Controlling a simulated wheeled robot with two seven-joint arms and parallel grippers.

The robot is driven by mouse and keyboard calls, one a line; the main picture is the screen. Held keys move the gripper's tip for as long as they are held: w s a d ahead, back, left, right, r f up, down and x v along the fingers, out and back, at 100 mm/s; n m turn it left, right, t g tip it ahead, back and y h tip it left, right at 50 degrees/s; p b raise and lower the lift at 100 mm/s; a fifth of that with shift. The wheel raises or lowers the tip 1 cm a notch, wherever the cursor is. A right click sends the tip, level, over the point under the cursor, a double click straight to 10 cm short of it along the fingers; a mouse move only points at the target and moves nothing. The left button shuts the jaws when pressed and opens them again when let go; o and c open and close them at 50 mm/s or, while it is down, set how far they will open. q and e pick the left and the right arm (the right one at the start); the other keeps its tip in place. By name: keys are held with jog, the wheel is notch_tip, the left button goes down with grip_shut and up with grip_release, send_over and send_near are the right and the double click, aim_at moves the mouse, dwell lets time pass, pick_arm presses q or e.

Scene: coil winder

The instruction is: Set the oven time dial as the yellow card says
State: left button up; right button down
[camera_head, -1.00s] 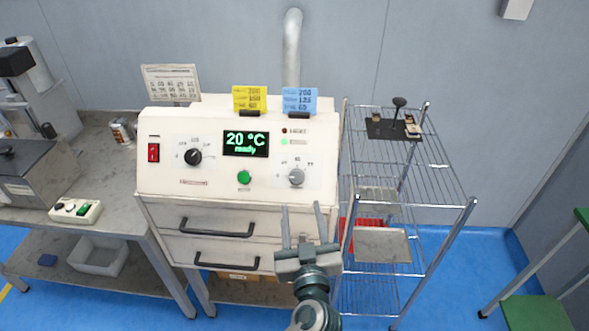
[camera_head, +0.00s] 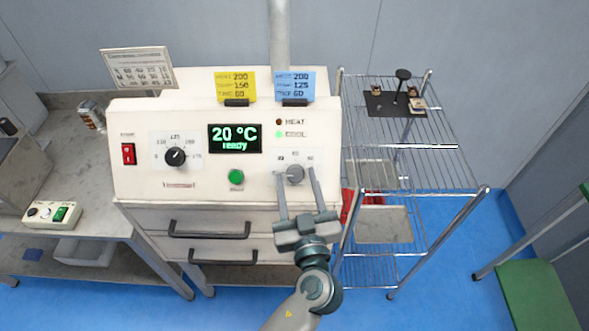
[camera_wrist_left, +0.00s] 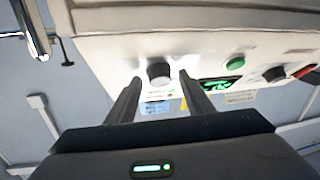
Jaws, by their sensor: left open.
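The cream oven (camera_head: 207,110) fills the centre. Its grey time dial (camera_head: 294,175) is at the lower right of the panel, with small marks around it; its pointer is hard to read. The yellow card (camera_head: 236,84) stands on top and seems to read 200, 150 and 60 on its lines. My left gripper (camera_head: 296,171) is open, its fingertips on either side of the time dial. In the left wrist view, tilted over, the dial (camera_wrist_left: 159,73) lies between the open fingers (camera_wrist_left: 159,80); I cannot tell whether they touch it. My right gripper is not in view.
A blue card (camera_head: 295,85) stands right of the yellow one. The panel also has a black dial (camera_head: 175,157), green button (camera_head: 236,177), red switch (camera_head: 129,154) and display (camera_head: 235,138) reading 20 °C ready. Drawer handles (camera_head: 210,233) jut out below. A wire rack (camera_head: 435,160) stands right.

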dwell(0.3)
pick_arm(q)
jog(key=c, duration=1)
jog(key=shift+c, duration=0.2)
